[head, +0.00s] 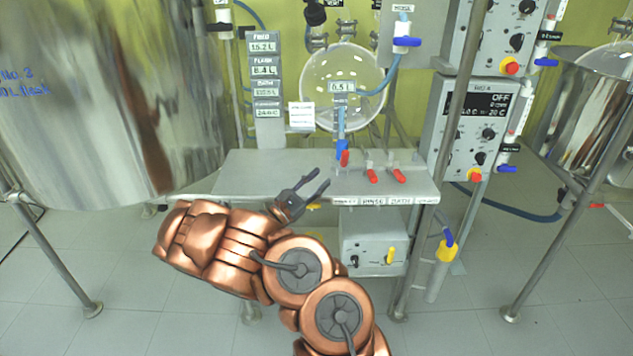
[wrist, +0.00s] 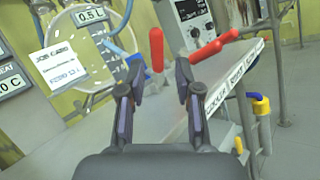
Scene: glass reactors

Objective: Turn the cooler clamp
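My gripper (head: 320,177) is open and empty above the front part of the grey metal shelf, left of three red handles. In the wrist view my gripper (wrist: 161,65) has its two fingers spread with nothing between them. The upright red handle (head: 344,158) stands below the blue valve under the round glass flask. In the wrist view this red handle (wrist: 156,48) appears beyond the gap between the fingers, apart from them. Two more red handles (head: 371,175) (head: 398,176) lie tilted to its right.
The grey shelf (head: 250,172) carries labels along its front edge. The round glass flask (head: 360,85) hangs behind it. A control box (head: 485,115) stands at right, with a steel post in front. A large steel vessel (head: 100,100) fills the left. The shelf's left part is clear.

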